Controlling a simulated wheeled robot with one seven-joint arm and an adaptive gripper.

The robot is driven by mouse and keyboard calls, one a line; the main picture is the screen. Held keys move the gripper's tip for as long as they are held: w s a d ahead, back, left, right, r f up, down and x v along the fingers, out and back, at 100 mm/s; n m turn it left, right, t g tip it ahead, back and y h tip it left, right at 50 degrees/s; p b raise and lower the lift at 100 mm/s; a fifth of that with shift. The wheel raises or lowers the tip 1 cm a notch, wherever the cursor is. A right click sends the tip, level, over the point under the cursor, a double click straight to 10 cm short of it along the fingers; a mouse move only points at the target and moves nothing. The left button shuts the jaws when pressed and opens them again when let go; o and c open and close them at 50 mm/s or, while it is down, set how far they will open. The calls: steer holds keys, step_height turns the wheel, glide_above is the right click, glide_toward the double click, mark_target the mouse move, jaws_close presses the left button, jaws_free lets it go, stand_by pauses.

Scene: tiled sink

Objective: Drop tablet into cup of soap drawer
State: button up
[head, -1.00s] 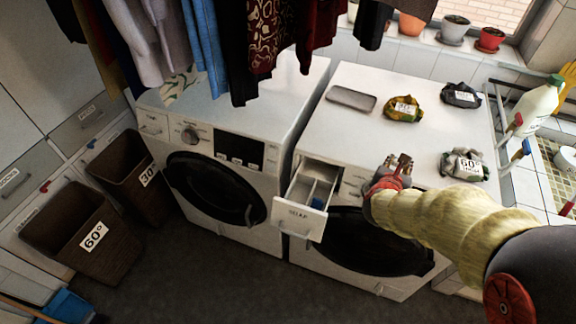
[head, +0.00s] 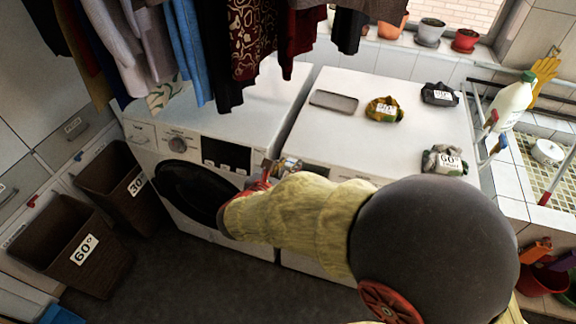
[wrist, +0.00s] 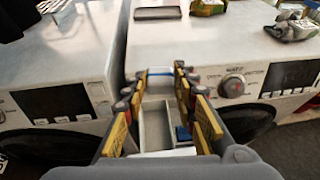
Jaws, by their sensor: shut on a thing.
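My gripper (head: 280,166) is above the front of the right machine in the head view. In the wrist view its yellow-padded fingers (wrist: 160,80) are shut on a thin white and blue tablet (wrist: 160,72) at the tips. The pulled-out soap drawer (wrist: 155,128) lies below and between the fingers, with long pale compartments split by a divider. A small blue part (wrist: 183,133) shows in the right compartment, partly hidden by a finger; I cannot tell if it is the cup. In the head view my arm hides the drawer.
The right machine's top (head: 350,135) holds a grey tray (head: 334,101) and several labelled cloth bundles, one yellow-green (head: 384,109). Clothes (head: 245,40) hang over the left machine. Brown baskets (head: 75,245) stand at left. A white bottle (head: 512,103) stands by the sink.

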step_height(320, 180, down, 5)
steer(key=b, duration=0.3)
steer(key=shift+f+b, duration=0.1)
steer(key=shift+b, duration=0.25)
steer(key=o, duration=1.1)
steer(key=shift+c, duration=0.2)
steer(key=v, duration=1.2)
